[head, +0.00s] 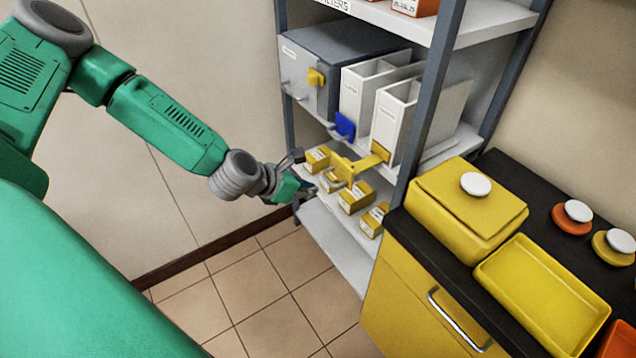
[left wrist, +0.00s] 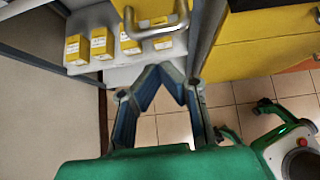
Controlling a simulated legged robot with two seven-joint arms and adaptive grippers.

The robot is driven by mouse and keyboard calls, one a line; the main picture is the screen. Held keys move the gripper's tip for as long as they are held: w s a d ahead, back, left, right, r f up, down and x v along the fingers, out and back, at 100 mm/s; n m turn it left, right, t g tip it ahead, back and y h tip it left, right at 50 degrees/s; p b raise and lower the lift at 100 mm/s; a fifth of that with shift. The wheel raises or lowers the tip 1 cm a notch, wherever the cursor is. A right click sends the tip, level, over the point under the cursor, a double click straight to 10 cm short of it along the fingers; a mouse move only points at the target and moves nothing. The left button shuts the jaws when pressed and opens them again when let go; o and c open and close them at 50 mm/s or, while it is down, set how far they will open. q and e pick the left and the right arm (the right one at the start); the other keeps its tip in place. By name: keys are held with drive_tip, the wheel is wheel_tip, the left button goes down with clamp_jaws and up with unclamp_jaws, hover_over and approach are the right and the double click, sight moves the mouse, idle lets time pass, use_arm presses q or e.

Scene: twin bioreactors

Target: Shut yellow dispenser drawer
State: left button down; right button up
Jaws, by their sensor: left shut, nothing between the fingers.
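The yellow dispenser drawer (head: 372,161) sticks out toward the front from under a white dispenser (head: 392,115) on the shelf rack. In the left wrist view its grey handle (left wrist: 157,28) crosses the top. My left gripper (head: 305,188) is shut and empty, low in front of the rack and left of the drawer's front end. Its fingertips (left wrist: 161,70) meet below the handle in the left wrist view, apart from it in the picture. Contact in depth cannot be told.
Several yellow-and-white boxes (head: 355,198) stand on the lower shelf around the drawer's front end. A blue drawer front (head: 343,125) and a grey cabinet (head: 325,70) are beside it. A rack post (head: 428,100) and a yellow counter (head: 420,300) limit the right. The floor in front is clear.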

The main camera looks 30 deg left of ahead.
use_arm(q)
drive_tip(key=shift+w+d+r, duration=0.2)
drive_tip(key=shift+w+d, duration=0.15)
drive_tip(key=shift+w, duration=0.2)
drive_tip(key=shift+w+d+r, duration=0.15)
drive_tip(key=shift+w+d, duration=0.2)
drive_tip(key=shift+w, duration=0.15)
